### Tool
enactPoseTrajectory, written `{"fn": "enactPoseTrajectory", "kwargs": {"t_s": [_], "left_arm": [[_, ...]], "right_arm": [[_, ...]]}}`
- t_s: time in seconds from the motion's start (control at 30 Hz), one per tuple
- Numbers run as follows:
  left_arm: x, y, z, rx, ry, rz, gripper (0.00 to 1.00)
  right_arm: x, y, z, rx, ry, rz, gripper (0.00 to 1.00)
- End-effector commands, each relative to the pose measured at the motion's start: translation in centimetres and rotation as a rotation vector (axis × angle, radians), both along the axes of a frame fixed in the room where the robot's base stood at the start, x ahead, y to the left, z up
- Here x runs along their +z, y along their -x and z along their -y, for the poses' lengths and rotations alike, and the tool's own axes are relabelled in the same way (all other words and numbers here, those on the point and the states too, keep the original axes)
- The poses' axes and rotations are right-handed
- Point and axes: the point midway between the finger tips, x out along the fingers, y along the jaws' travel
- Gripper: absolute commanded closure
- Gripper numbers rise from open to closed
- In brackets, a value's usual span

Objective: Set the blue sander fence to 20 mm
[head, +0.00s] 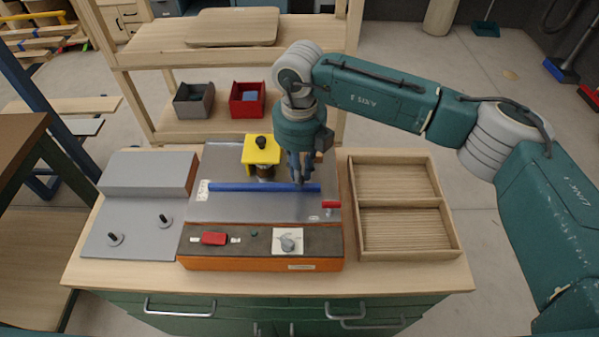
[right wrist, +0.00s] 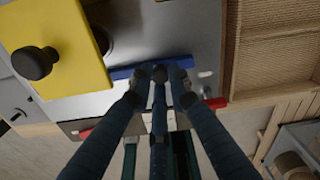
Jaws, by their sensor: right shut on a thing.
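The blue sander fence (head: 250,187) is a straight bar lying left to right across the grey metal sander table (head: 225,206). My right gripper (head: 302,184) comes down from above onto the fence near its right end and is shut on it. In the right wrist view the fingertips (right wrist: 162,74) meet the blue fence (right wrist: 124,72), and they hide part of it. A white scale plate (head: 203,187) sits at the fence's left end; its marks are too small to read. A small red lever (head: 331,204) is at the table's right edge. My left gripper is not in view.
A yellow guard with a black knob (head: 262,150) stands behind the fence. The front panel has a red switch (head: 214,239) and a dial (head: 289,241). A wooden tray (head: 348,210) is at the right, a grey plate with two pegs (head: 135,238) at the left.

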Motion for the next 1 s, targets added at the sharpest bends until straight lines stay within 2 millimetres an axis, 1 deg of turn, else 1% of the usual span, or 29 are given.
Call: {"fn": "enactPoseTrajectory", "kwargs": {"t_s": [0.1, 0.13, 0.17, 0.2, 0.23, 0.43, 0.5, 0.63, 0.77, 1.0], "left_arm": [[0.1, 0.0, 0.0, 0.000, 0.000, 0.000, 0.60], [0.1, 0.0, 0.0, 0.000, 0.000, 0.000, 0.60], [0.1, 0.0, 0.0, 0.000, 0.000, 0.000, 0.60], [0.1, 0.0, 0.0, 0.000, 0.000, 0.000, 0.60], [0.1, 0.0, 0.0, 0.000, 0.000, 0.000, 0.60], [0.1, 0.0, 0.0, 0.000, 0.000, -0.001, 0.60], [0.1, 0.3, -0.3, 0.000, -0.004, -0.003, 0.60], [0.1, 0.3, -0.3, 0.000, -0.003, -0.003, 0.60], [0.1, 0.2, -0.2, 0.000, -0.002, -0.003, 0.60], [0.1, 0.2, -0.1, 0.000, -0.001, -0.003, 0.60]], "right_arm": [[0.2, -0.1, 0.0, 0.000, 0.000, 0.002, 1.00], [0.2, -0.1, 0.0, 0.000, 0.000, 0.002, 0.81], [0.2, -0.1, 0.0, 0.000, 0.000, 0.002, 0.75], [0.2, -0.1, 0.0, 0.000, 0.000, 0.002, 0.67], [0.2, -0.1, 0.0, 0.000, 0.000, 0.002, 0.63], [0.1, -0.1, 0.0, 0.000, 0.001, 0.001, 0.63], [0.2, -0.1, 0.0, 0.000, 0.001, 0.001, 0.63], [1.1, -0.1, 0.0, 0.000, -0.001, 0.003, 0.63], [3.4, -0.2, 0.0, -0.001, -0.002, 0.006, 0.63], [8.5, -0.1, 0.0, -0.001, -0.001, 0.005, 0.63]]}}
